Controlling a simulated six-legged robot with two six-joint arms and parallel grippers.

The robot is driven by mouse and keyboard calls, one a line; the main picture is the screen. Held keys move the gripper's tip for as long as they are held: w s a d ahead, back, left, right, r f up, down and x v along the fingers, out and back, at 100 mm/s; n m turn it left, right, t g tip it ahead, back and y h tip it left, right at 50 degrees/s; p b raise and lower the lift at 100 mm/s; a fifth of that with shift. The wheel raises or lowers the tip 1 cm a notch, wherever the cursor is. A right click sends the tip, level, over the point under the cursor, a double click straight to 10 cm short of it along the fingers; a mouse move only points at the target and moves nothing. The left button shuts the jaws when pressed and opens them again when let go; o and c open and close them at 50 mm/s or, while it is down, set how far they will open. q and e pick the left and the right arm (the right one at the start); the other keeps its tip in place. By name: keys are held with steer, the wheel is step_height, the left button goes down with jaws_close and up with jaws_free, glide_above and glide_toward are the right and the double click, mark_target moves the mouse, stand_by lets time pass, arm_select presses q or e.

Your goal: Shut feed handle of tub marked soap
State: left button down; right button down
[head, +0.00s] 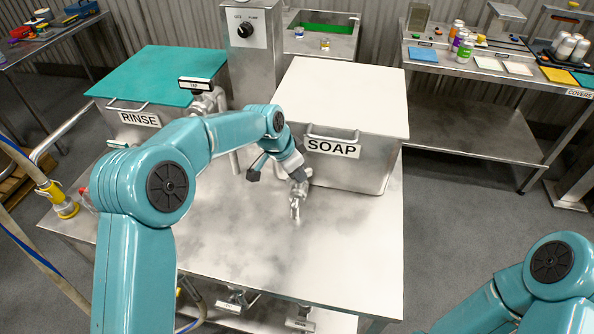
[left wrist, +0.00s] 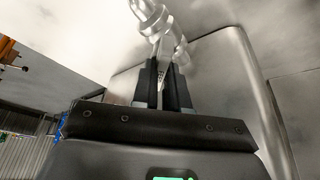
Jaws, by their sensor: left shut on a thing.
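The tub marked SOAP (head: 350,175) is a metal box with a white lid, standing at the back right of the metal table. A metal feed pipe (head: 296,206) comes out at its front left and bends down to the table. My left arm reaches over to this pipe; its wrist hides most of the gripper and the handle in the head view. In the left wrist view my left gripper (left wrist: 163,88) is shut on the thin grey feed handle (left wrist: 162,72), below the shiny pipe fitting (left wrist: 155,22). The handle's angle is hard to tell. My right gripper is out of view.
The RINSE tub (head: 139,119) with a green lid stands at the left, with pipework beside it. A control box with a knob (head: 244,29) stands behind. The table front (head: 340,250) is clear. A side table (head: 460,62) with bottles and pads is at the right.

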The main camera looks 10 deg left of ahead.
arm_select(q)
steer(key=c, duration=1.1)
jaws_free()
steer(key=shift+c, duration=0.2)
steer(key=v, duration=1.6)
steer(key=shift+r, duration=0.15)
